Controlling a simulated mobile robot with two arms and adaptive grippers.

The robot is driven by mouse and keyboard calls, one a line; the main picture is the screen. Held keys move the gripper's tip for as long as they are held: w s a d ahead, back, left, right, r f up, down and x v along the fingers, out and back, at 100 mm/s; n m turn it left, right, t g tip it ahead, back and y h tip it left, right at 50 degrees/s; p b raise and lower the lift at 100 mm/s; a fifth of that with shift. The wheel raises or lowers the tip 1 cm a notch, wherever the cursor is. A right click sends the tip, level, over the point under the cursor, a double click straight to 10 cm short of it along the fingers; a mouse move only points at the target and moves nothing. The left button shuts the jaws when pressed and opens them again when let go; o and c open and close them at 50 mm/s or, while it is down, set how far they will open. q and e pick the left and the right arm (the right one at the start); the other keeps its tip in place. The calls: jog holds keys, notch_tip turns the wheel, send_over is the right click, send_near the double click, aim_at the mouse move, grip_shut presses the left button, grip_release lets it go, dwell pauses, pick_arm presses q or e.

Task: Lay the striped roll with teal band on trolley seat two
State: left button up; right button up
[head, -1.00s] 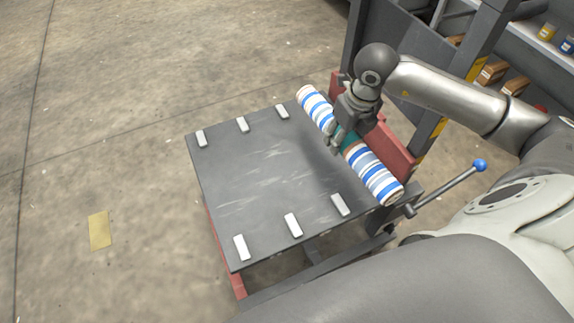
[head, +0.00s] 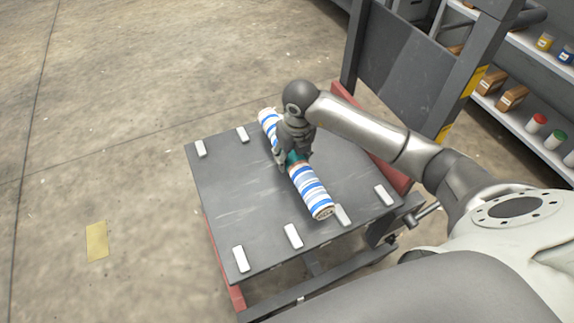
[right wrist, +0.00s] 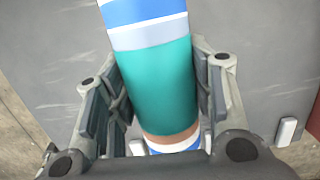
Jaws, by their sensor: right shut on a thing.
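The striped roll (head: 311,190), blue and white with a teal band (right wrist: 155,80), is held by my right gripper (head: 291,160) above the grey trolley top (head: 231,194). In the right wrist view the fingers (right wrist: 160,95) are shut on either side of the teal band. The roll slants from upper left to lower right. Its near end lies beside the third near block (head: 341,215) in the head view. Whether it touches the top cannot be told. The trolley's seats carry no visible numbers. My left gripper is not in view.
Light blocks stand in a near row (head: 293,236) and a far row (head: 242,134) on the trolley; some far ones are hidden by the arm. A dark machine frame (head: 400,60) and a shelf with jars (head: 540,122) stand at right. The left part of the trolley top is bare.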

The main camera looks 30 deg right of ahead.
aim_at(287, 173)
jog(key=shift+w+a+f, duration=0.25)
jog(key=shift+f, duration=0.15)
jog(key=f, duration=0.3)
jog(key=shift+w+a+f+b, duration=0.1)
jog(key=shift+w+a+b, duration=0.05)
jog(key=shift+a+b, duration=0.15)
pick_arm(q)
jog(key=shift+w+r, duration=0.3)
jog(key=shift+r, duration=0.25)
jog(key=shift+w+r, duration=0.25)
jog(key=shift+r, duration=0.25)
pick_arm(e)
jog(key=shift+d+f, duration=0.1)
jog(key=shift+f, duration=0.15)
jog(key=shift+f, duration=0.1)
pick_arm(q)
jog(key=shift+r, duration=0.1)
pick_arm(e)
jog(key=o, duration=1.3)
jog(key=shift+o, duration=0.2)
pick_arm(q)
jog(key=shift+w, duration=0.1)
